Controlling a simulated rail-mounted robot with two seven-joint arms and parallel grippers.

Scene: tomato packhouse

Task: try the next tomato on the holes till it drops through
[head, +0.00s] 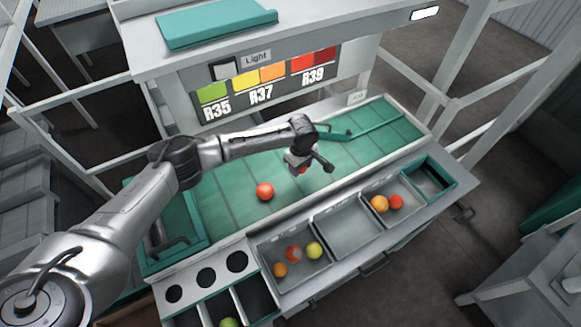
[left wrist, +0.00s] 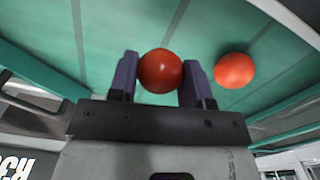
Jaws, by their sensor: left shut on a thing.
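My left gripper (head: 303,165) is above the green sorting surface, shut on a red tomato (left wrist: 161,71) that sits between its two dark fingers in the left wrist view. In the head view this tomato is mostly hidden by the gripper. Another red-orange tomato (head: 265,191) lies loose on the green surface, left of the gripper; it also shows in the left wrist view (left wrist: 234,70). The sizing plate (head: 190,284) with three round holes is at the front left, well away from the gripper. My right gripper is not in view.
Compartments below the holes hold a green tomato (head: 228,322). A grey bin (head: 291,284) holds several tomatoes, the middle grey bin (head: 347,229) looks empty, and another bin (head: 408,190) holds two tomatoes. A colour chart (head: 262,80) stands behind. A green guide bar (head: 375,125) crosses the surface.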

